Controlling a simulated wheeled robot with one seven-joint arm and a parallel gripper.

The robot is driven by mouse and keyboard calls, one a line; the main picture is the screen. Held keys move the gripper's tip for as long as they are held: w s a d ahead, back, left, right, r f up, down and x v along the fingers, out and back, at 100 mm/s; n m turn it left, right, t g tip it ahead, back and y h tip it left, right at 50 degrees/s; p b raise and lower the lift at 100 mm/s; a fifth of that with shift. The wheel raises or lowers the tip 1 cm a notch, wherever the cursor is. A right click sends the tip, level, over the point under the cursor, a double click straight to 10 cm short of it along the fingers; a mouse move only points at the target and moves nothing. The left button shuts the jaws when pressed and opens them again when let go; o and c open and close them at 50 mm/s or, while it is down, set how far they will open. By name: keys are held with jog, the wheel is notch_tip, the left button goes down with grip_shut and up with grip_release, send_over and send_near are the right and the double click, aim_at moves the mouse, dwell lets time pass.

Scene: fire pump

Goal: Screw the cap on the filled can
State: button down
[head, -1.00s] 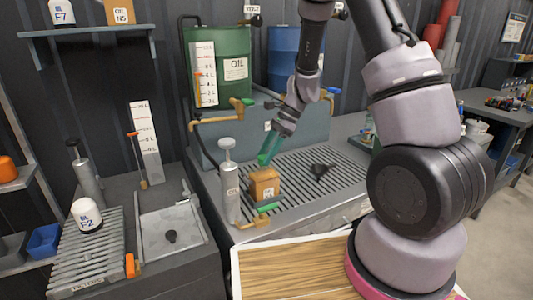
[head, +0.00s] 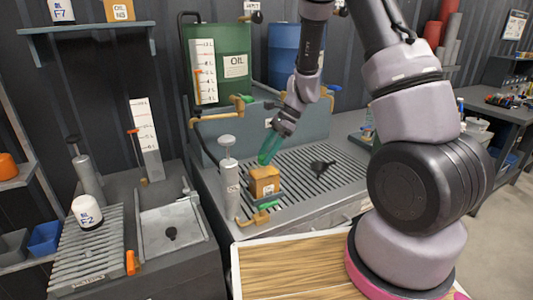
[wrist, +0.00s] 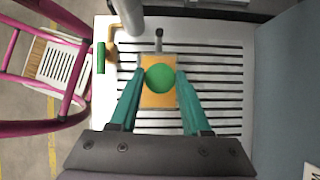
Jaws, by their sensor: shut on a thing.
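The orange can (head: 264,183) stands upright on the slatted grate of the grey bench. It also shows from above in the wrist view (wrist: 159,99). My gripper (head: 264,161) points down at the can's top, with its teal fingers on either side of the round green cap (wrist: 160,77). The fingers are shut on the cap. In the wrist view the cap covers part of the can's top, so the can's mouth is hidden. The cap is at or just above the top; I cannot tell whether it touches. The fingers hide it in the head view.
A grey hand pump (head: 229,180) stands just left of the can. A tap with a green handle (head: 268,206) is in front of it. A black funnel (head: 321,167) lies on the grate to the right. The green oil drum (head: 229,65) stands behind.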

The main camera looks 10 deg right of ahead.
jog(key=shift+f, duration=0.55)
dwell(1.1)
jog(key=m+t, duration=0.1)
jog(key=m, duration=0.1)
jog(key=m+t, duration=0.1)
jog(key=shift+s+m, duration=0.2)
jog(key=shift+m, duration=0.2)
jog(key=shift+m+t, duration=0.3)
jog(key=shift+m, duration=0.1)
jog(key=m+t, duration=0.2)
jog(key=m, duration=0.2)
jog(key=shift+s+m+h, duration=0.15)
jog(key=shift+m+h, duration=0.15)
jog(key=shift+h, duration=0.1)
jog(key=shift+a+t, duration=0.1)
jog(key=shift+t, duration=0.2)
jog(key=m+t+h, duration=0.1)
jog(key=m, duration=0.1)
jog(key=shift+s+a+m, duration=0.1)
jog(key=shift+s+m, duration=0.05)
jog(key=shift+m, duration=0.15)
jog(key=shift+m+t+h, duration=0.4)
jog(key=shift+m, duration=0.6)
